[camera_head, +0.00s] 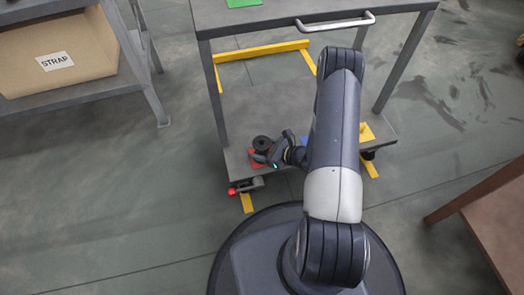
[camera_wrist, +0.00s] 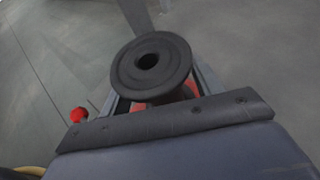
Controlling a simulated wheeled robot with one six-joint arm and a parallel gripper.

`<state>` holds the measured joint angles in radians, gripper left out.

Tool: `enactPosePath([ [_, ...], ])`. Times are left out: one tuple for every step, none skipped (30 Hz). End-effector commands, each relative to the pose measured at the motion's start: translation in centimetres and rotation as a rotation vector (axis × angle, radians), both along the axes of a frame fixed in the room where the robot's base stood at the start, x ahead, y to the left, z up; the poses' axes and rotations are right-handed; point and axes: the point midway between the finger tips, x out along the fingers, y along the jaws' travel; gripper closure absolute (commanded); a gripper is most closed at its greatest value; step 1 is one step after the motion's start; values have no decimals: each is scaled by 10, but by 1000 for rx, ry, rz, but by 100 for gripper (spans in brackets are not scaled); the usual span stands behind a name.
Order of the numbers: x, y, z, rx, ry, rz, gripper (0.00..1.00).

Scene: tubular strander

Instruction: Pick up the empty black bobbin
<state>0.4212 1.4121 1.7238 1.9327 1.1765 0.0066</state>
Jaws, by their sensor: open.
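The black bobbin (camera_head: 263,142) stands on a red patch (camera_head: 255,160) at the left end of the cart's lower shelf. In the wrist view, the bobbin (camera_wrist: 150,66) shows its round top flange and centre hole, with no wire visible on it. My gripper (camera_head: 266,154) is open and low beside the bobbin, at its near right side. In the wrist view, the dark front bar of my gripper lies just below the bobbin and hides its lower part. I cannot tell whether the fingers touch it.
The cart has an upper top with a handle (camera_head: 335,22) above the lower shelf (camera_head: 255,100). A red knob (camera_head: 232,191) is at the shelf's near left corner. A rack with a STRAP box (camera_head: 55,60) stands left. A brown table (camera_head: 490,215) is at right.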

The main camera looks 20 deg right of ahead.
Motion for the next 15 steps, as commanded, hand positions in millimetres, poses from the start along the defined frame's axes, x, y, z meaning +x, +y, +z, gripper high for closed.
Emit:
enactPosePath([
  [1,0,0,0,0,0,39],
  [1,0,0,0,0,-1,39],
  [0,0,0,0,0,-1,39],
  [0,0,0,0,0,-1,39],
  [0,0,0,0,0,-1,39],
  [0,0,0,0,0,-1,39],
  [0,0,0,0,0,-1,42],
  [0,0,0,0,0,-1,44],
  [0,0,0,-1,-1,0,48],
  [0,0,0,-1,-1,0,50],
  [0,0,0,-1,-1,0,52],
  [0,0,0,-1,-1,0,56],
  [0,0,0,-1,-1,0,58],
  [0,0,0,-1,-1,0,61],
  [0,0,0,-1,-1,0,64],
])
